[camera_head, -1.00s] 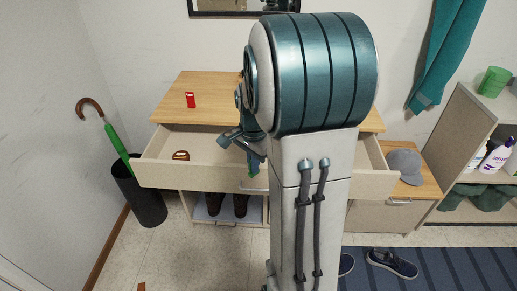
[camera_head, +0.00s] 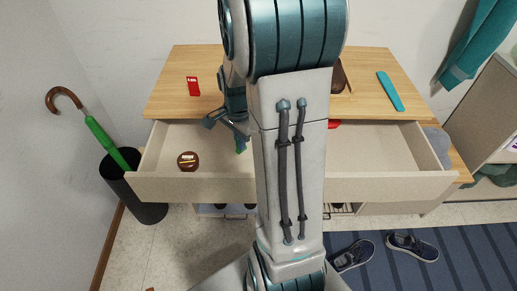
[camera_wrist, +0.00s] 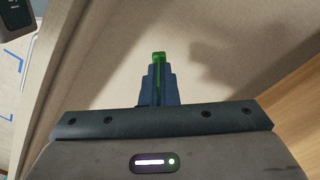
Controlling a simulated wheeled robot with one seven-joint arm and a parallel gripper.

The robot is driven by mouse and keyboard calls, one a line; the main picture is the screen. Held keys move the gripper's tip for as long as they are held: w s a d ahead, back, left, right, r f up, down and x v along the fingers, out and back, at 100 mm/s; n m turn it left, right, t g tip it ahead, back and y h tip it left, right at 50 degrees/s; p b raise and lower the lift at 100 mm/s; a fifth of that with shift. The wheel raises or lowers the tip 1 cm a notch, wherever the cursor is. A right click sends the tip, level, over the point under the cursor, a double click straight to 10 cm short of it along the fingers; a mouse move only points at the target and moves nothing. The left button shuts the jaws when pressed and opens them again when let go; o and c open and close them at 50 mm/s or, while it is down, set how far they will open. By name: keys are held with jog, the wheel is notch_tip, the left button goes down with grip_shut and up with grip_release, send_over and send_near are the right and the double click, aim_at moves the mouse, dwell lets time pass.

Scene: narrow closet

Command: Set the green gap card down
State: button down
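The green gap card (camera_wrist: 158,57) is a thin green strip held upright between the two dark fingers of my gripper (camera_wrist: 158,80) in the wrist view. Only its tip and a narrow edge show; the rest is hidden between the fingers. In the head view my gripper (camera_head: 240,140) is over the open drawer (camera_head: 190,187), with a bit of green at its fingertips. The wrist view shows a pale surface beyond the card. I cannot tell whether the card touches it.
A round brown tin (camera_head: 188,161) lies in the drawer's left part; a red thing (camera_head: 333,124) is partly hidden behind my arm. The wooden top (camera_head: 170,95) bears a red box (camera_head: 193,86) and a teal strip (camera_head: 390,91). The drawer's right part looks clear.

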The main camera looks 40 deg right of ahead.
notch_tip(320, 180, down, 7)
jog(key=shift+s, duration=0.1)
jog(key=shift+d+f, duration=0.1)
jog(key=shift+f, duration=0.15)
jog(key=shift+f+b, duration=0.2)
jog(key=shift+b, duration=0.15)
jog(key=c, duration=1.7)
grip_release()
jog(key=shift+r, duration=0.15)
